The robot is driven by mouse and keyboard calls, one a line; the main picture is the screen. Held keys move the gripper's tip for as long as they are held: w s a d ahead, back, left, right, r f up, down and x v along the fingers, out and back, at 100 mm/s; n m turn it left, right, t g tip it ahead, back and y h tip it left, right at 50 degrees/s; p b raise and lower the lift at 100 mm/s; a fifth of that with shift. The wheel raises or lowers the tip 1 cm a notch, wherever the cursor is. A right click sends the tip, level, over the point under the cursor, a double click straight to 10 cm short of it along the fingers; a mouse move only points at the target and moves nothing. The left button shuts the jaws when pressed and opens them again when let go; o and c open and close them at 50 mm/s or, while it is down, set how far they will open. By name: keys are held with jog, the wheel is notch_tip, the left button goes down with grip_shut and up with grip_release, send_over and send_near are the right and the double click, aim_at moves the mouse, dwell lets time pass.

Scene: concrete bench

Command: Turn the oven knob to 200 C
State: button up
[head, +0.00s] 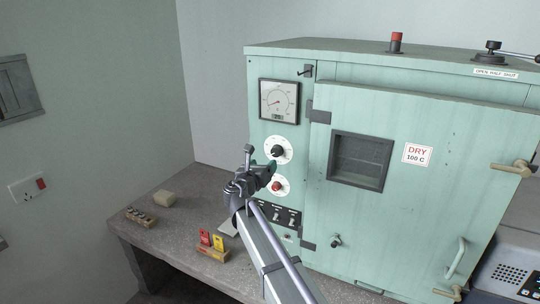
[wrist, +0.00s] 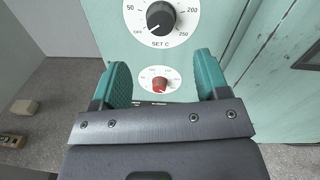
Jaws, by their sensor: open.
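The oven (head: 420,120) is a pale green cabinet with a control panel on its left side. Its black knob (head: 278,151) sits on a white dial marked SET C, and it also shows in the wrist view (wrist: 160,16). The knob's pointer appears to face OFF at the lower left. The 200 mark is at the dial's upper right. My gripper (wrist: 162,70) is open and empty, its green fingers apart, below the black knob and either side of a smaller red knob (wrist: 159,84). In the head view my gripper (head: 271,169) is in front of the panel.
The red knob (head: 277,187) is close under the black one. The oven door has a DRY 100 C label (head: 417,154). Red and yellow tags (head: 212,240) stand on the bench (head: 170,230).

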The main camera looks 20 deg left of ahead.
aim_at(275, 152)
jog(key=w, duration=1)
jog(key=shift+w+d, duration=0.1)
jog(key=shift+d, duration=0.05)
jog(key=c, duration=0.9)
